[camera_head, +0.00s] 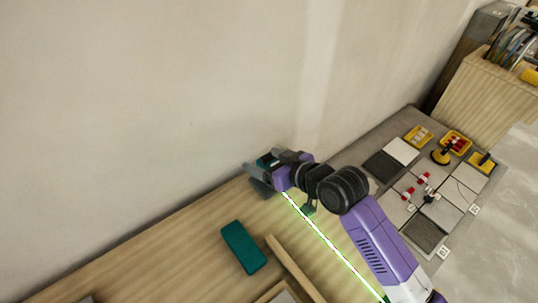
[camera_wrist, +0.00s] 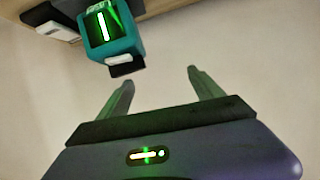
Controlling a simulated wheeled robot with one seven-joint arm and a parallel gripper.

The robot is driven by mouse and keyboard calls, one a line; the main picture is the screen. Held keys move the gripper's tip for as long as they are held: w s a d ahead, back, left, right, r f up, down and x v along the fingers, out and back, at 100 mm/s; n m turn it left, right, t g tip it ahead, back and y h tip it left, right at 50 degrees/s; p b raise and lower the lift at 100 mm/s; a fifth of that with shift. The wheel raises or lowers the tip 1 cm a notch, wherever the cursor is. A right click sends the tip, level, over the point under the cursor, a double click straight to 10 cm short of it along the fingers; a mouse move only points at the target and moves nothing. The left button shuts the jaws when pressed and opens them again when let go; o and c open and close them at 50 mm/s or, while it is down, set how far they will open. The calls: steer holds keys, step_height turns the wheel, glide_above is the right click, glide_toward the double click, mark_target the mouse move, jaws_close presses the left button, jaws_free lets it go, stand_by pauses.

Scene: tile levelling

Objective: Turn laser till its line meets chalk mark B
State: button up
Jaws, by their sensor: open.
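The laser (camera_wrist: 121,46) is a teal box with a bright green glowing window, at the upper left of the wrist view. In the head view only a bit of teal (camera_head: 265,160) shows by the wall, mostly hidden by my gripper (camera_head: 258,178). In the wrist view my gripper (camera_wrist: 161,78) is open and empty, its two fingers apart. The laser is beyond the left finger, not between the fingers. A bright green line (camera_head: 332,245) runs from near my gripper down right along the wooden surface, passing under my arm. I cannot make out chalk mark B.
A teal block (camera_head: 243,247) and a wooden strip (camera_head: 294,268) lie on the wooden surface (camera_head: 180,250). At the right, a grey tiled area (camera_head: 440,213) holds tiles, red pieces, yellow trays and small white tags. A plain wall (camera_head: 150,100) stands close behind my gripper.

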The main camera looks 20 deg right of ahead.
mark_target(269, 153)
steer(key=shift+t+h, duration=0.5)
steer(key=shift+t, duration=0.1)
steer(key=shift+w+d+f, duration=0.1)
steer(key=shift+d+f, duration=0.15)
steer(key=shift+d, duration=0.45)
steer(key=shift+w+d+f, duration=0.1)
steer(key=shift+d+f, duration=0.2)
steer(key=shift+d, duration=0.35)
steer(key=shift+w+d+f, duration=0.1)
steer(key=shift+d+f, duration=0.15)
steer(key=shift+d, duration=0.45)
steer(key=shift+p+x, duration=0.8)
steer(key=shift+x, duration=1.85)
steer(key=shift+d+f, duration=0.1)
steer(key=shift+f, duration=0.05)
